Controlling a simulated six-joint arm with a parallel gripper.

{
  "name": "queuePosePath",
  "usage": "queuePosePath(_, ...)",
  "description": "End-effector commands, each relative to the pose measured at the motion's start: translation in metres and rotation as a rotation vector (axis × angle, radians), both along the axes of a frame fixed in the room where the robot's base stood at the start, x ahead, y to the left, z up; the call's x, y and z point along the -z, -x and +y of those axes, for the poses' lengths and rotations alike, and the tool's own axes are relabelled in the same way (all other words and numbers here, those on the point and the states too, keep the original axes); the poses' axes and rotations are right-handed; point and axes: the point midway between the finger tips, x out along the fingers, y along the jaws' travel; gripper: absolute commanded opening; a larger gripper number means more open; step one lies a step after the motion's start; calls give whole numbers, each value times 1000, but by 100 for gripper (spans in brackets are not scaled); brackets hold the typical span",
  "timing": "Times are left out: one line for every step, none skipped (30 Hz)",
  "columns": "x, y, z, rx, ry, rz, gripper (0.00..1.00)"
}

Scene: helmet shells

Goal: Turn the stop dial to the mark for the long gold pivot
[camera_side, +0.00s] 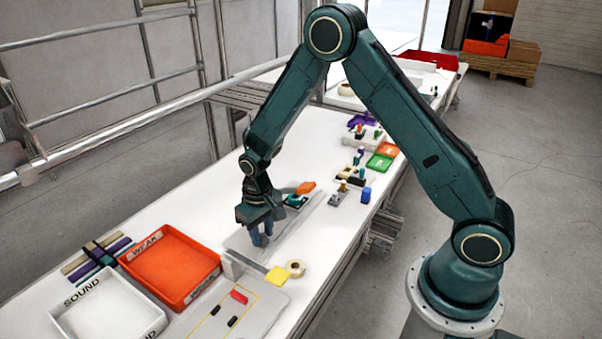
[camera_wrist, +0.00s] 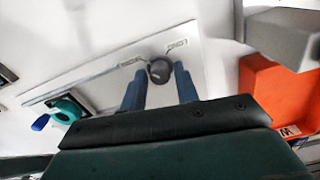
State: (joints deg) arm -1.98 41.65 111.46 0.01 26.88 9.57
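The stop dial (camera_wrist: 160,70) is a dark round knob on a pale grey plate (camera_wrist: 105,80). Two small printed labels lie on the plate beyond it: one to the right (camera_wrist: 178,46) seems to read LONG, the other to the left (camera_wrist: 130,61) is too small to read surely. My gripper (camera_side: 261,240) points down at the plate in the side view, where it hides the dial. In the wrist view its two blue fingers (camera_wrist: 159,76) stand apart on either side of the dial, with a slim gap seeming to show. No long gold pivot can be made out surely.
The orange WEAK tray (camera_side: 134,255) and white SOUND tray (camera_side: 62,306) stand left.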

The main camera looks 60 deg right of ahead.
Motion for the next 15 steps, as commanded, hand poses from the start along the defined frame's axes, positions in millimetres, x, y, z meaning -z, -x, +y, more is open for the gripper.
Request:
queuePosePath(0,0,0,0,0,0,20)
queuePosePath(0,0,0,0,0,0,14)
queuePosePath(0,0,0,0,0,0,6)
queuePosePath(0,0,0,0,0,0,1)
queuePosePath(0,0,0,0,0,0,0)
queuePosePath(0,0,0,0,0,0,0)
queuePosePath(0,0,0,0,0,0,0)
queuePosePath(0,0,0,1,0,0,0)
queuePosePath(0,0,0,3,0,0,0)
queuePosePath(0,0,0,4,0,0,0)
queuePosePath(0,0,0,7,0,0,0)
queuePosePath(0,0,0,11,0,0,0)
queuePosePath(0,0,0,16,0,0,0)
queuePosePath(0,0,0,22,0,0,0)
queuePosePath(0,0,0,32,0,0,0)
